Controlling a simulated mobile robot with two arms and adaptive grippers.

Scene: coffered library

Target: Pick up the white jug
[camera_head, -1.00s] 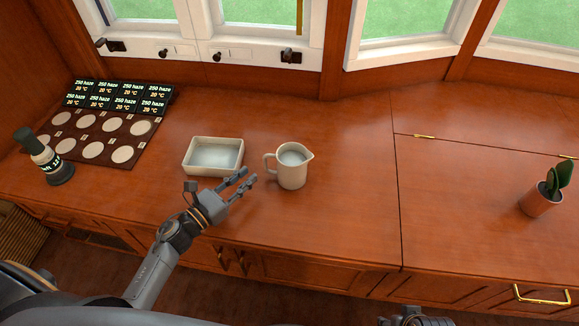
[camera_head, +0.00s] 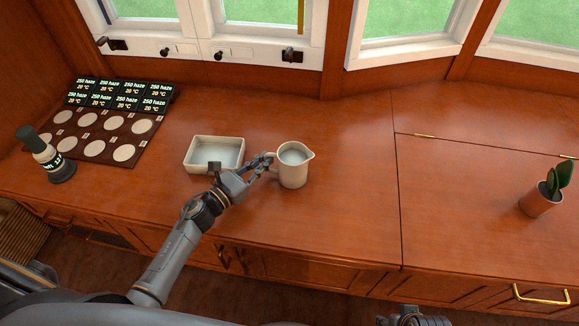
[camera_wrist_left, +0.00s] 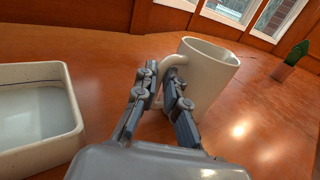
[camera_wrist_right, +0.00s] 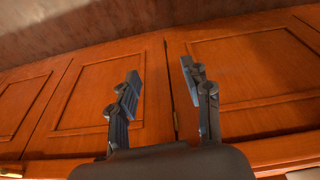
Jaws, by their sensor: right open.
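The white jug (camera_head: 293,171) stands upright on the wooden counter, its handle towards the left and its spout towards the right. My left gripper (camera_head: 268,163) is at the handle. In the left wrist view, the fingers of the left gripper (camera_wrist_left: 161,82) are drawn close together on both sides of the handle of the jug (camera_wrist_left: 212,85), and they look closed on it. The fingertips partly hide the handle. My right gripper (camera_wrist_right: 160,80) is open and empty in front of the cabinet doors, below the counter top.
A shallow white tray (camera_head: 241,148) stands just left of the jug. A potted plant (camera_head: 540,202) is far right. The counter between jug and plant is clear.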

